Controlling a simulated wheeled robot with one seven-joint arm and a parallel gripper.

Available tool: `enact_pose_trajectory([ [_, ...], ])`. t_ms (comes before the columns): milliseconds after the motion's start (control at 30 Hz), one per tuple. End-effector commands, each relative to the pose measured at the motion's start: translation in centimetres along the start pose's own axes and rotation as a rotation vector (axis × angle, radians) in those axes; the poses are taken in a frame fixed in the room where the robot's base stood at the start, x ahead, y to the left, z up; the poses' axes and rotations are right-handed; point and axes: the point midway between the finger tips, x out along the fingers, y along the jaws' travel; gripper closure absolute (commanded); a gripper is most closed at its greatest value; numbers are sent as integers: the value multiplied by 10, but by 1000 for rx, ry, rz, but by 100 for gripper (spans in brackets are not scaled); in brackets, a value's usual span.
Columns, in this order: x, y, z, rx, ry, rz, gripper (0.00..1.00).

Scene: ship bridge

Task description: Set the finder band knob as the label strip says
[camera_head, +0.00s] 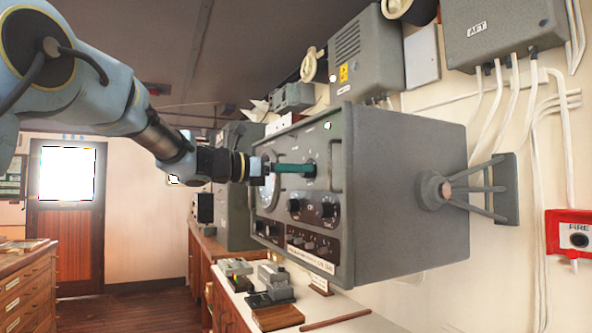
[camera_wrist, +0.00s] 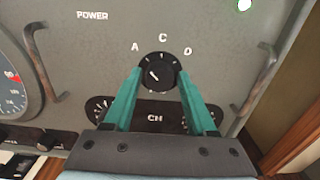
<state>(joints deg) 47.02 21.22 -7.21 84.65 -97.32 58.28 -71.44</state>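The finder is a large grey cabinet (camera_head: 400,190) on the wall side in the head view. Its band knob (camera_wrist: 156,76) is a dark round knob with a white pointer line slanting to the upper left, roughly the A side. Letters A, C and D are printed above it. My gripper (camera_wrist: 160,74) has two green fingers, apart, one on each side of the knob; whether they touch it I cannot tell. In the head view my gripper (camera_head: 312,170) reaches the panel and hides the knob. A white label strip (camera_head: 311,256) runs along the cabinet's lower front; its print is too small to read.
Bar handles (camera_wrist: 257,80) stand out on either side of the panel. A CM dial (camera_wrist: 155,116) lies just below the knob, partly hidden by my fingers. More knobs (camera_head: 328,209) sit lower on the panel. Small instruments (camera_head: 270,283) stand on the bench underneath.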

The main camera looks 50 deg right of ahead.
Motion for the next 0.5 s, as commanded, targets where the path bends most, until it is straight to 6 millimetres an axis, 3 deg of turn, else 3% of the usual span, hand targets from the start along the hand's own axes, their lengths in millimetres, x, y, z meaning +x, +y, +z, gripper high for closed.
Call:
enact_pose_trajectory([
  [33, 0, 0, 0, 0, 0, 0, 50],
  [500, 0, 0, 0, 0, 0, 0, 100],
])
